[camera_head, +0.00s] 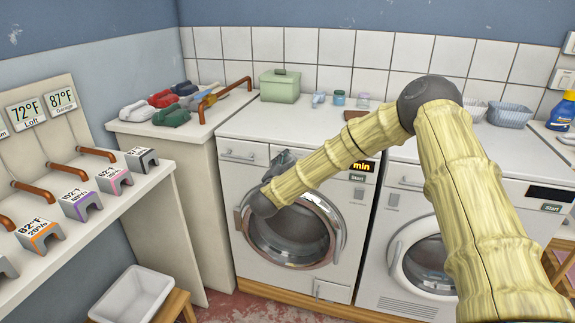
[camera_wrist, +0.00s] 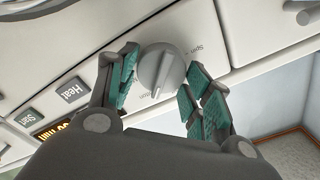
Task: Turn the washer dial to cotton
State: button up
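The washer dial (camera_wrist: 158,70) is a round grey knob with a raised grip bar in the wrist view. Its bar points toward the lower edge of the panel. "Spin" is printed to its right; other labels are too small or covered to read. My gripper (camera_wrist: 163,66) has its teal-padded fingers apart, one on each side of the dial. Both fingertips are very close to its rim; I cannot tell whether they touch. In the head view my gripper (camera_head: 281,160) is at the panel of the left washer (camera_head: 232,183), and the dial is hidden.
The washer's display (camera_head: 361,166) reads "min". Its round door (camera_head: 290,232) looks closed below my arm. A second machine (camera_head: 425,265) stands to the right. The counter holds a green box (camera_head: 280,87) and small jars. A shelf with signs is at left.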

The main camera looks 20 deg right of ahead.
jog(key=shift+o, duration=1.2)
jog(key=v, duration=1.2)
